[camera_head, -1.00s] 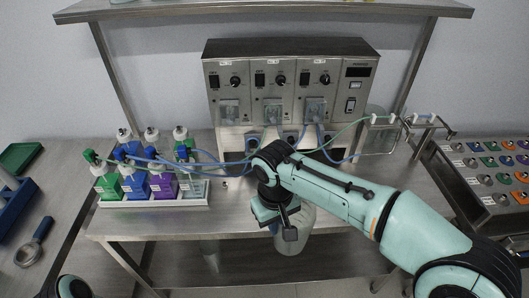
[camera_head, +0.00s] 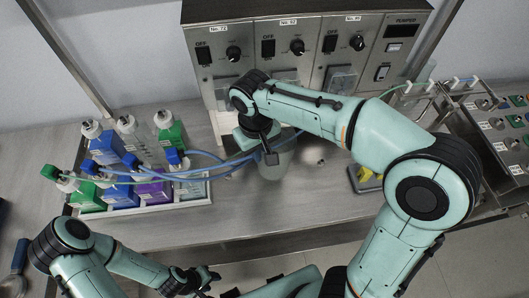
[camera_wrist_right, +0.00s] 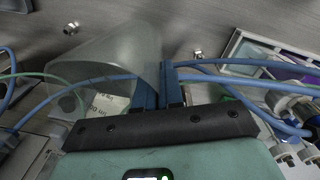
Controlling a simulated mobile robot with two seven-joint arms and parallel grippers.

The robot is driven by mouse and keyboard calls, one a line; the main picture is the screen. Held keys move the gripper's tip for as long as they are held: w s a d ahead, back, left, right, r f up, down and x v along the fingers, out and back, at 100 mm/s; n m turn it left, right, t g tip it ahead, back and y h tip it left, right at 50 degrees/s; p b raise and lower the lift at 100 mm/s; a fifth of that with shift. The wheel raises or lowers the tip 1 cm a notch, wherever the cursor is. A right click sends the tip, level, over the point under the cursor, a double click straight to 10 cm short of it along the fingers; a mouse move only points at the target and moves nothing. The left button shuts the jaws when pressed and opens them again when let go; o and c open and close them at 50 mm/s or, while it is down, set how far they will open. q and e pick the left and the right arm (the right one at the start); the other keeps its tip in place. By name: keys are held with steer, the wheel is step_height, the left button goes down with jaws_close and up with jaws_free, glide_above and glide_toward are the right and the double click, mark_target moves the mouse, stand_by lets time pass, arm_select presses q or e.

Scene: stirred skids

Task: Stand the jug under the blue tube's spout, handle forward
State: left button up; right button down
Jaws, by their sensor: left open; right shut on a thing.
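The translucent jug (camera_head: 279,160) is held by my right gripper (camera_head: 262,146) over the bench, in front of the pump box. In the right wrist view the jug (camera_wrist_right: 112,58) lies left of the close-set fingers (camera_wrist_right: 159,88); its gripped part is hidden. Whether its base touches the bench is unclear. A blue tube (camera_head: 205,172) runs from the bottles toward the pump box behind my right arm. It also crosses the right wrist view (camera_wrist_right: 105,78). White tube holders (camera_head: 431,86) sit on the rack at right; which holds the blue tube's spout is unclear. My left gripper (camera_head: 208,277) is open and empty at the lower front.
The pump box (camera_head: 300,60) stands behind the jug. Several bottles with green, blue and purple labels sit in a white tray (camera_head: 180,203) at left. A small tray with a yellow item (camera_head: 368,180) lies at right. The front bench (camera_head: 230,225) is clear.

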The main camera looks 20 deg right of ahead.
steer(key=f, duration=0.2)
steer(key=shift+s+f, duration=0.25)
steer(key=shift+f, duration=0.1)
steer(key=shift+w+f+b, duration=0.15)
steer(key=shift+f+b, duration=0.15)
steer(key=shift+f, duration=1.8)
steer(key=shift+f, duration=0.15)
steer(key=c, duration=1.3)
jaws_free()
